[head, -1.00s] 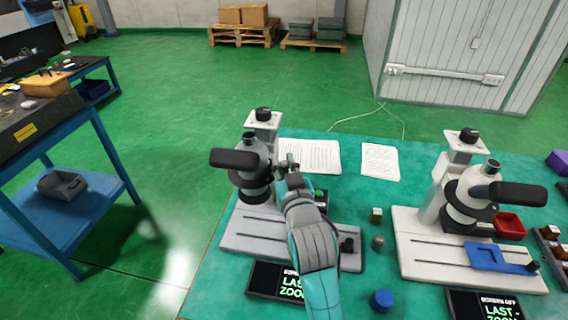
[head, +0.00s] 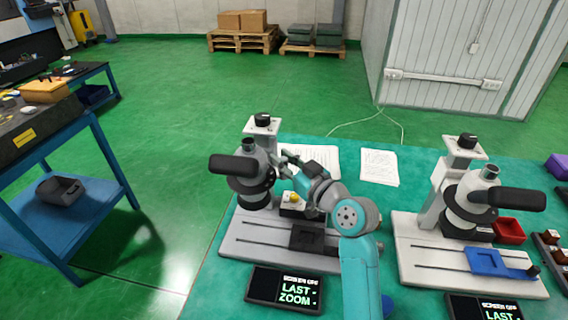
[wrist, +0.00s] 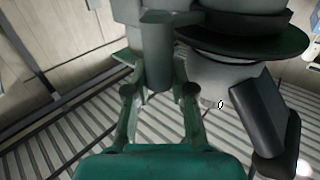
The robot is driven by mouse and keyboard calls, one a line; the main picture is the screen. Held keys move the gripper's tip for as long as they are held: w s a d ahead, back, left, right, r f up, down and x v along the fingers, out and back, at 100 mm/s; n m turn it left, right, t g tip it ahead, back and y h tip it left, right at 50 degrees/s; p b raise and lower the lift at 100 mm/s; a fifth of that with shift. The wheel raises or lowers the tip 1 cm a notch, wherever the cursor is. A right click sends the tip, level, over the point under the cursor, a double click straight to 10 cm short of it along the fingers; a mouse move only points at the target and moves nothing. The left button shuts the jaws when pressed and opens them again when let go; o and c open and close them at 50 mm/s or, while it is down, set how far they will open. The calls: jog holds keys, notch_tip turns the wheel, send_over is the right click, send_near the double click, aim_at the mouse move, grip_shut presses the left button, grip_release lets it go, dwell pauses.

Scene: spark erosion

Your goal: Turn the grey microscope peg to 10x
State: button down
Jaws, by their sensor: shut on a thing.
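The grey microscope (head: 250,170) stands on its slotted base plate (head: 250,235) at the centre left of the head view. My gripper (head: 284,160) is at the right side of its head. In the wrist view my gripper (wrist: 155,80) is shut on a grey upright-looking peg (wrist: 156,45), with a finger on each side. In the head view the peg is too small and covered to make out. No zoom mark on it is readable.
A white microscope (head: 470,205) with a blue slide piece (head: 490,261) stands to the right. A small block with a yellow top (head: 294,197) sits by the grey base. Paper sheets (head: 380,164) lie behind. A blue knob (head: 388,303) is partly behind my arm.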

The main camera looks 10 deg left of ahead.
jog(key=shift+w+a+n+g+y, duration=0.35)
jog(key=shift+w+n+g+y, duration=0.3)
jog(key=shift+n+g, duration=0.45)
jog(key=shift+w+a+n+g+y, duration=0.4)
jog(key=shift+n+g+y, duration=0.35)
jog(key=shift+g, duration=0.7)
jog(key=shift+w+a+n+g+y, duration=0.3)
jog(key=shift+w+n+g+y, duration=0.35)
jog(key=shift+n+g, duration=0.45)
jog(key=shift+g, duration=0.25)
jog(key=c, duration=1.2)
grip_release()
jog(key=shift+a, duration=0.1)
jog(key=shift+c, duration=0.2)
jog(key=v, duration=1.2)
jog(key=shift+f, duration=0.15)
